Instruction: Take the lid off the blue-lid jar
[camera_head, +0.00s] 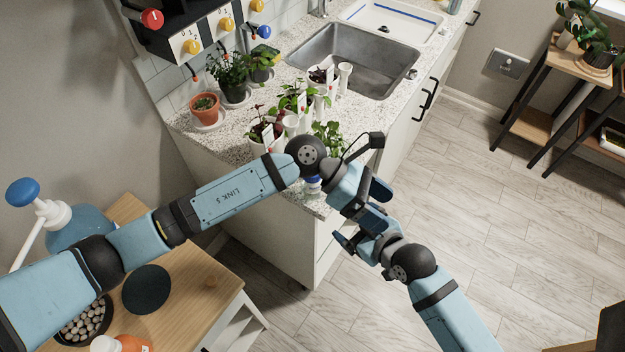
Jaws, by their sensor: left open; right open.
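A small blue-topped thing (313,183), which may be the blue-lid jar, shows at the counter's front corner just below my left forearm. Most of it is hidden by the arm, so I cannot tell whether its lid is seated. My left gripper (373,201) is open and empty, a little right of it and past the counter edge in the picture. My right gripper (357,234) is open and empty, just below the left one. The two grippers are very close together, and I cannot tell whether they touch.
Several potted plants (233,75) crowd the granite counter (222,135) behind my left arm. The sink (352,62) lies farther back. A wooden table (190,270) at lower left holds a dark disc (147,289) and a blue pump bottle (80,228).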

